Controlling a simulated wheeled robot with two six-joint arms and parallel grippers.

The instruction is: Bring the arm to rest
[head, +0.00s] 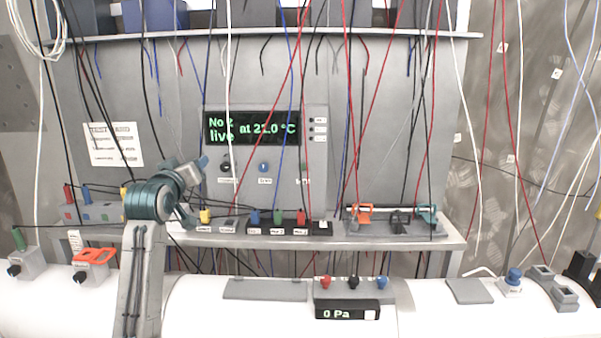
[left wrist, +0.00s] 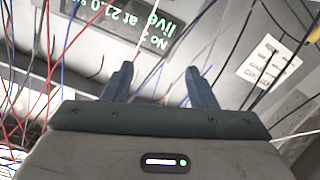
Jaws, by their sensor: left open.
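My left arm (head: 140,270) rises from the bottom of the head view, left of the middle, with teal wrist joints. Its left gripper (head: 203,162) is raised in front of the grey panel, above the shelf and left of the dark display. In the left wrist view the left gripper (left wrist: 160,68) has its two blue-grey fingers apart, with nothing between them. The display (head: 252,128) reads "No 2 live at 21.0 °C" in green; it also shows tilted in the left wrist view (left wrist: 130,20). My right gripper is in neither view.
Many thin wires hang before the panel. The shelf (head: 450,243) holds colored blocks and a fixture with orange and teal clamps (head: 395,218). Below, a white surface (head: 200,310) carries a "0 Pa" readout (head: 347,311), an orange-topped block (head: 93,257) and grey pads.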

